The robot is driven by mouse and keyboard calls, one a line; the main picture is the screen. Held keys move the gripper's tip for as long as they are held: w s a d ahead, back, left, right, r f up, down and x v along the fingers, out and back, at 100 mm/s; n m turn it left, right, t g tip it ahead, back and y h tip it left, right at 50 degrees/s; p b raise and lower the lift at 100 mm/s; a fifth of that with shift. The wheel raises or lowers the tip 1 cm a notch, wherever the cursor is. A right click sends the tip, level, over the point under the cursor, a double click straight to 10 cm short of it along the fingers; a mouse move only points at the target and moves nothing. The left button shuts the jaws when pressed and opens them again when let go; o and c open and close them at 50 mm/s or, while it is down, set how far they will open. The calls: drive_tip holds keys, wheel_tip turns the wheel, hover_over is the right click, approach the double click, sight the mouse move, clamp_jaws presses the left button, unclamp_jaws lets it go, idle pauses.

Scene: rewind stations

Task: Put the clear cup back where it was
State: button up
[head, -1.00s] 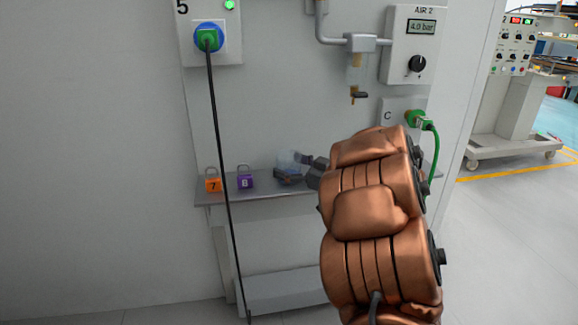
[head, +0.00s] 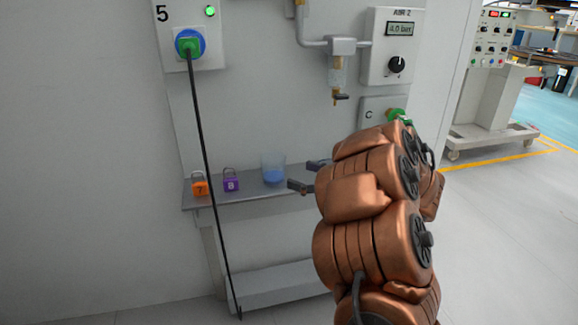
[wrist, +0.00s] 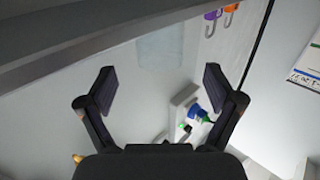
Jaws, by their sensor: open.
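The clear cup (head: 273,163) stands upright on the narrow grey shelf (head: 240,197), with blue in its lower part. It is right of the purple padlock (head: 231,184) marked 8. My gripper (head: 299,174) is open and empty, just right of the cup, with its two dark fingers apart and clear of it. In the wrist view the cup (wrist: 160,46) shows faintly ahead of and between my open fingers (wrist: 158,75). My copper-coloured arm hides the right end of the shelf.
An orange padlock (head: 200,187) marked 7 sits at the shelf's left end. A black cable (head: 208,160) hangs from the blue-green plug (head: 189,44) past the shelf's front. An air regulator (head: 338,72) is above, with socket panel C (head: 370,116) lower right.

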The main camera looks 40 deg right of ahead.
drive_tip(key=shift+p+v, duration=0.4)
drive_tip(key=shift+v, duration=1.2)
